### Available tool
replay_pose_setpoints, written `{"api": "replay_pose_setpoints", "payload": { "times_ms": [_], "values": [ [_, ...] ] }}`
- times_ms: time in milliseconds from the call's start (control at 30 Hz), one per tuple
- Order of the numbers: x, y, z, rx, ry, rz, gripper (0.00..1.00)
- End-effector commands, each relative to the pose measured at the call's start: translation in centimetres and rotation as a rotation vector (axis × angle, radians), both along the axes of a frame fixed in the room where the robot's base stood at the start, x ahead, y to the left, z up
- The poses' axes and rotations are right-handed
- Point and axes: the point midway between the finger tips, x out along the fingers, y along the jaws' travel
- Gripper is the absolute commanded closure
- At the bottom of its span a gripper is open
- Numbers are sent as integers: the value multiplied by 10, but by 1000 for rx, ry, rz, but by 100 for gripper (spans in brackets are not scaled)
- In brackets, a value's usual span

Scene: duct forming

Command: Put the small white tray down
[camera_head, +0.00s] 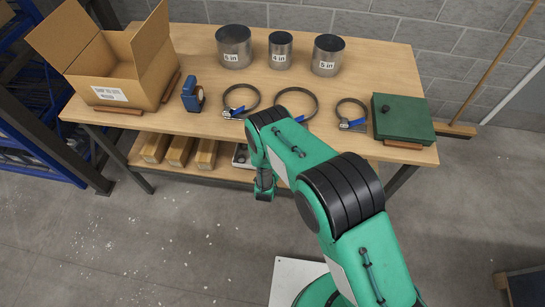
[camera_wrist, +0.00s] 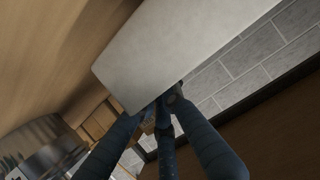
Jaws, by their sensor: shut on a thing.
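The small white tray (camera_wrist: 185,45) fills the upper middle of the wrist view as a pale, flat, tilted panel. My gripper (camera_wrist: 165,108) has its dark blue fingers closed together at the panel's lower edge, shut on it. My gripper's fingers are hidden in the head view. I cannot tell whether the tray touches the shelf (camera_head: 212,173).
The workbench (camera_head: 190,113) carries a cardboard box (camera_head: 118,75), several metal cylinders (camera_head: 280,50), ring clamps (camera_head: 297,105), a blue tool (camera_head: 192,94) and a green case (camera_head: 402,118).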

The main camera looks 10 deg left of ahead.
Motion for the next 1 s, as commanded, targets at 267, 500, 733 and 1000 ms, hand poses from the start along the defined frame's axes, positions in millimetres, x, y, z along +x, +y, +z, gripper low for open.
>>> {"api": "replay_pose_setpoints", "payload": {
  "times_ms": [267, 500, 733, 1000],
  "values": [
    [8, 4, 0, 2, -2, -1, 100],
    [11, 5, -24, 0, 1, 0, 100],
    [13, 6, -36, 2, -2, 0, 100],
    [12, 6, -35, 1, -1, 1, 100]
  ]
}}
